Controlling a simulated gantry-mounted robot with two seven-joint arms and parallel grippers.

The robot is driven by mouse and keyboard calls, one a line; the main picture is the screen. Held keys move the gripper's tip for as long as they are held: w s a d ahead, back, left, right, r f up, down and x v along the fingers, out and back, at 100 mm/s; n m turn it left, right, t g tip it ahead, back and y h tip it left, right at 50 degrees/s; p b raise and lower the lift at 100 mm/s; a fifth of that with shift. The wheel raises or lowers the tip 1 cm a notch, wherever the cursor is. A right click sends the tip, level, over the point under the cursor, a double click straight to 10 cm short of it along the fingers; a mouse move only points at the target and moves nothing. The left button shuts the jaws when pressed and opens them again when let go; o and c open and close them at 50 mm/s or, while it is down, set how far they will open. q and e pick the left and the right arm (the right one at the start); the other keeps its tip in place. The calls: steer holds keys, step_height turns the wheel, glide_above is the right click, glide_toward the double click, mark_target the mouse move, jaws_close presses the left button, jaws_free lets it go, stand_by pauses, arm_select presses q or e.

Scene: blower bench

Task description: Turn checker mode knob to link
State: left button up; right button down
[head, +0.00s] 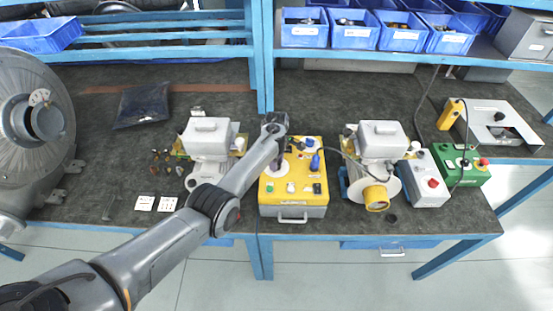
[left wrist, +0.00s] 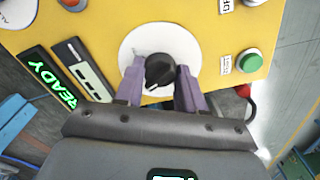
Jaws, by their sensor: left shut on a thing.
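The yellow checker box (head: 265,208) stands in the middle of the bench. In the left wrist view its yellow panel (left wrist: 100,18) shows a black mode knob (left wrist: 160,70) on a round white dial (left wrist: 188,45). My left gripper (left wrist: 160,84) has its two purple fingers on either side of the knob, shut on it. A small white mark shows on the knob's lower left side. The dial's position labels cannot be read. In the head view my left wrist hangs over the checker's left part and hides the knob. My right gripper is not in view.
A green-lit READY display (left wrist: 50,76) and a green button (left wrist: 250,60) flank the dial. Grey machines stand left (head: 208,140) and right (head: 378,140) of the checker. A large blower (head: 30,150) is at far left. Blue bins (head: 352,38) line the shelf above.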

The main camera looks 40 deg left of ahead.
arm_select(q)
steer(key=n, duration=0.2)
steer(key=shift+n, duration=1.7)
steer(key=o, duration=1)
steer(key=shift+b, duration=0.3)
steer(key=shift+o, duration=0.2)
steer(key=shift+r, duration=0.1)
step_height(320, 180, up, 11)
steer(key=p, duration=0.3)
steer(key=shift+p, duration=0.4)
